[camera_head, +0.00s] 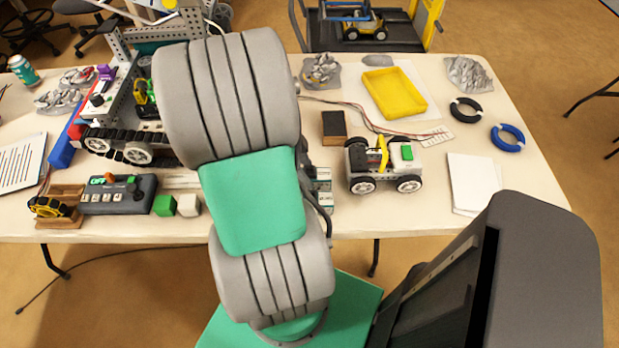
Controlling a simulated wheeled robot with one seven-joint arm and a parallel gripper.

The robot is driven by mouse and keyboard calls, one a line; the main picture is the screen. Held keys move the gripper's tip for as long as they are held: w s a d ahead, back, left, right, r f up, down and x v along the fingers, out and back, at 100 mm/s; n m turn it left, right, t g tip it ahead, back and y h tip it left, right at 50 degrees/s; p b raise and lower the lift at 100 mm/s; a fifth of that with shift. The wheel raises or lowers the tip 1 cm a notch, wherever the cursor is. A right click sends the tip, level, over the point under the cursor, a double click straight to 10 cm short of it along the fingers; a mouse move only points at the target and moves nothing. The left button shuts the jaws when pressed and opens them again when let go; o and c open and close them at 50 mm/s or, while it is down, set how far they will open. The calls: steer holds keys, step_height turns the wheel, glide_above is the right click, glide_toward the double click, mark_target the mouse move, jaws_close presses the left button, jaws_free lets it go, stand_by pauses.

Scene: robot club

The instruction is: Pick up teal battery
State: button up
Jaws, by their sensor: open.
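A small teal-and-white block (324,188) lies near the table's front edge, just right of my arm. It may be the teal battery, but my arm partly covers it and I cannot be sure. My arm's large grey and green links fill the middle of the head view. My gripper's fingers are hidden behind them, so their distance from the block does not show. A dark part with a cable shows at the arm's right edge, beside the block.
On the table (545,190), a white wheeled robot (380,165) stands right of the block, with a dark box (334,127) behind it. A yellow tray (395,92) lies farther back. A control box (118,194), a green cube (164,205) and a tracked robot (130,145) are left.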

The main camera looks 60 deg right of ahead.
mark_target(310, 174)
steer(key=x, duration=0.3)
steer(key=shift+d+f, duration=0.15)
jaws_close()
stand_by(0.3)
stand_by(0.4)
